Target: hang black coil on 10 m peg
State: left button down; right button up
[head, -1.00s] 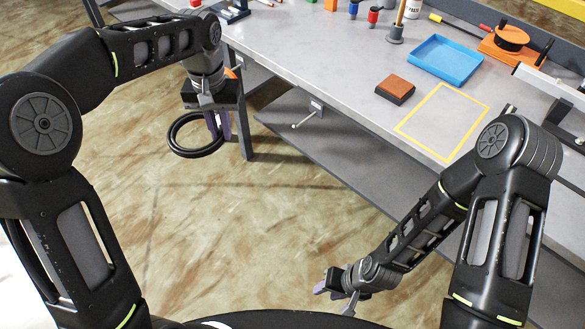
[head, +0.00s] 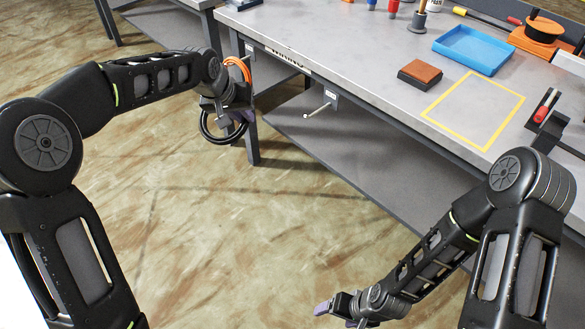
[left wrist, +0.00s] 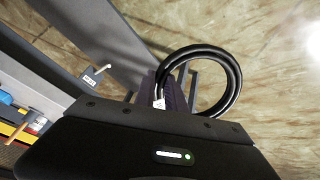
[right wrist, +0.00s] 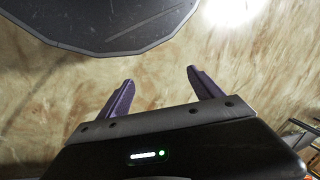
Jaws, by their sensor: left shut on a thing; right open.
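The black coil (head: 222,142) is a ring hanging below my left gripper (head: 240,116), in front of the bench's left leg. In the left wrist view the coil (left wrist: 236,82) is held between the purple fingers (left wrist: 174,92), with a small white tag by them. A pale peg with a small label plate (head: 325,106) sticks out below the bench's front edge, right of the coil and apart from it. A labelled peg (left wrist: 95,75) also shows in the left wrist view; its text is too small to read. My right gripper (right wrist: 161,78) is open and empty over the floor.
An orange coil (head: 238,66) shows behind my left wrist, partly hidden. The grey bench (head: 385,110) carries a blue tray (head: 473,50), a brown block (head: 420,74) and a yellow outline. A lower shelf (head: 350,150) runs beneath. The floor in front is clear.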

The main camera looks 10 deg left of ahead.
pick_arm(q)
jog(key=w+d+f+m+t+h+b, duration=0.1)
jog(key=w+d+f+t+h+b, duration=0.25)
jog(key=b, duration=0.55)
jog(key=w+d+f+m+t+h+b, duration=0.1)
jog(key=d+f+t+h+b, duration=0.1)
jog(key=d+f+t+b, duration=0.45)
jog(key=s+h+b, duration=0.1)
jog(key=b, duration=0.1)
jog(key=s+d+m+g+h+b, duration=0.1)
jog(key=h+b, duration=0.1)
jog(key=b, duration=0.1)
jog(key=s+d+m+g+h+b, duration=0.1)
jog(key=b, duration=0.2)
jog(key=shift+s+d+f, duration=0.15)
jog(key=shift+s+f, duration=0.2)
jog(key=shift+s, duration=0.05)
pick_arm(e)
notch_tip(320, 180, down, 26)
jog(key=w+d, duration=0.1)
jog(key=w, duration=0.1)
jog(key=shift+t, duration=0.3)
jog(key=shift+r, duration=0.1)
